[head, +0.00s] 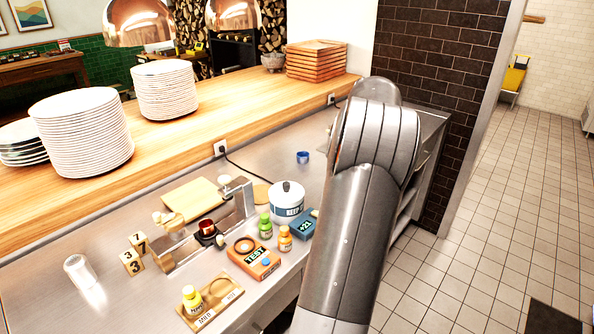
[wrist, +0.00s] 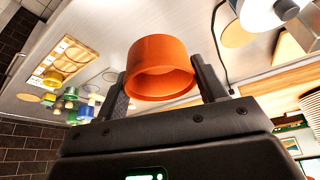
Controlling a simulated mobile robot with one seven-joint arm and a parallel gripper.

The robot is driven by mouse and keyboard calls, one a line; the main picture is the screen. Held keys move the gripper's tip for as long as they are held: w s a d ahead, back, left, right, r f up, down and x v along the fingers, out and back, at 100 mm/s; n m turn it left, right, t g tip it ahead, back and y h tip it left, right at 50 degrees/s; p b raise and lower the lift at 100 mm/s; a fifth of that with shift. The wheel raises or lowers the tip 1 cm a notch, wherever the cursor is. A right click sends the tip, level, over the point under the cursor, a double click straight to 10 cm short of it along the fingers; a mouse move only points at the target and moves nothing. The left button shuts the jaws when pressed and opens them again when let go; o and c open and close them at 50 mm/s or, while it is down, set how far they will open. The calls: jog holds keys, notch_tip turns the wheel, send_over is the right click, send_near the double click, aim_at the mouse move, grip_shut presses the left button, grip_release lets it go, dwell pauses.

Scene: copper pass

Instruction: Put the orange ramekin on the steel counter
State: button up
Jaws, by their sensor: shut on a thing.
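In the wrist view my gripper (wrist: 161,84) is shut on the orange ramekin (wrist: 160,78), with one finger on each side of it. The ramekin's round opening faces the camera, and its inside looks empty. The steel counter (wrist: 110,28) shows behind it in the wrist view; I cannot tell how far the ramekin is from it. In the head view the steel counter (head: 118,226) runs along the front of the wooden ledge. My arm hides my gripper and the ramekin there.
The counter holds a white lidded pot (head: 288,203), an orange box marked TEST (head: 253,259), a blue box (head: 303,226), small bottles, number blocks (head: 131,263) and a small blue cup (head: 302,157). Plate stacks (head: 82,133) stand on the wooden ledge (head: 225,112). Bare counter shows around the blue cup.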

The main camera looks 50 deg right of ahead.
jog(key=s+d+m, duration=0.1)
jog(key=s+d, duration=0.2)
jog(key=s, duration=0.4)
notch_tip(320, 180, down, 5)
jog(key=w+f, duration=0.2)
jog(key=w, duration=0.2)
jog(key=w+f, duration=0.2)
jog(key=w, duration=0.1)
jog(key=w+a+f, duration=0.1)
jog(key=w+f, duration=0.2)
jog(key=w, duration=0.1)
jog(key=shift+w, duration=0.35)
jog(key=shift+w+f, duration=0.1)
jog(key=shift+f, duration=1.9)
jog(key=shift+f, duration=0.1)
jog(key=o, duration=1)
